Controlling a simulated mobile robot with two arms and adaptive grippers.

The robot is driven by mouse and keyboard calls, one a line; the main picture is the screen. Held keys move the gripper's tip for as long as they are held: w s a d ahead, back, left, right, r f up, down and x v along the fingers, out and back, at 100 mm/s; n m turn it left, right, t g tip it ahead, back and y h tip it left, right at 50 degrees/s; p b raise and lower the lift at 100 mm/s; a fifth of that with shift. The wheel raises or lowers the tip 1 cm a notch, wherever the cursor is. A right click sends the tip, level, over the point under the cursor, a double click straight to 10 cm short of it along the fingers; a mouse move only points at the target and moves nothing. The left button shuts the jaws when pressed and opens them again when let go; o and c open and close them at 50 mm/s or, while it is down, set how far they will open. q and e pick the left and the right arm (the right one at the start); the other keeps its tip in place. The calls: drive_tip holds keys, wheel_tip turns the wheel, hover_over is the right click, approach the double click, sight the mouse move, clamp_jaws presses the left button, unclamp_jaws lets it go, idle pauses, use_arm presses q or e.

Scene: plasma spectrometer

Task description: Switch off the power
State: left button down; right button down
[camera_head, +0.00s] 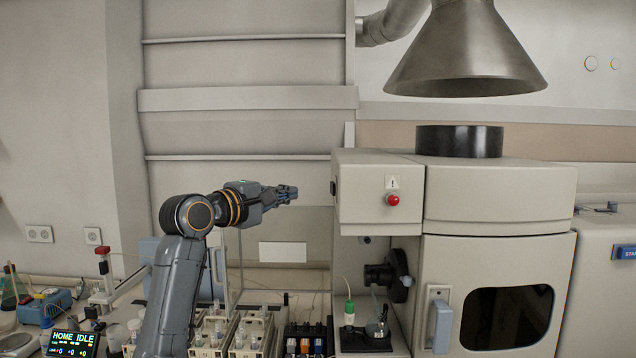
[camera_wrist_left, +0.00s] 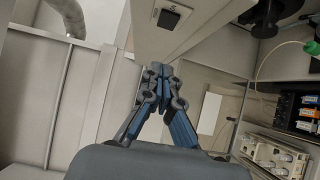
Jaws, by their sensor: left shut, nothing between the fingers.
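The plasma spectrometer (camera_head: 500,195) stands on the right as a pale cabinet with a dark window. A black power switch (camera_head: 333,188) sits on its left side wall, seen edge-on. In the left wrist view the switch (camera_wrist_left: 169,18) is a black rocker in a square frame on the pale side panel; which way it is tipped I cannot tell. My left gripper (camera_head: 293,193) points right toward that side wall, about level with the switch and apart from it. In the left wrist view its fingertips (camera_wrist_left: 159,74) are together, empty, below the switch in the picture.
A red button (camera_head: 393,200) is on the cabinet's front under a warning label. A metal exhaust hood (camera_head: 466,55) hangs above. Sample racks (camera_head: 232,332) and a small display (camera_head: 73,342) crowd the bench below my arm. The gap between gripper and switch is clear.

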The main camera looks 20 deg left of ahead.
sight(333, 188)
use_arm(q)
drive_tip(key=w+d+p, duration=0.3)
drive_tip(key=w+d, duration=0.2)
drive_tip(key=w, duration=0.1)
drive_tip(key=shift+d+p, duration=0.15)
drive_tip(key=shift+p, duration=0.25)
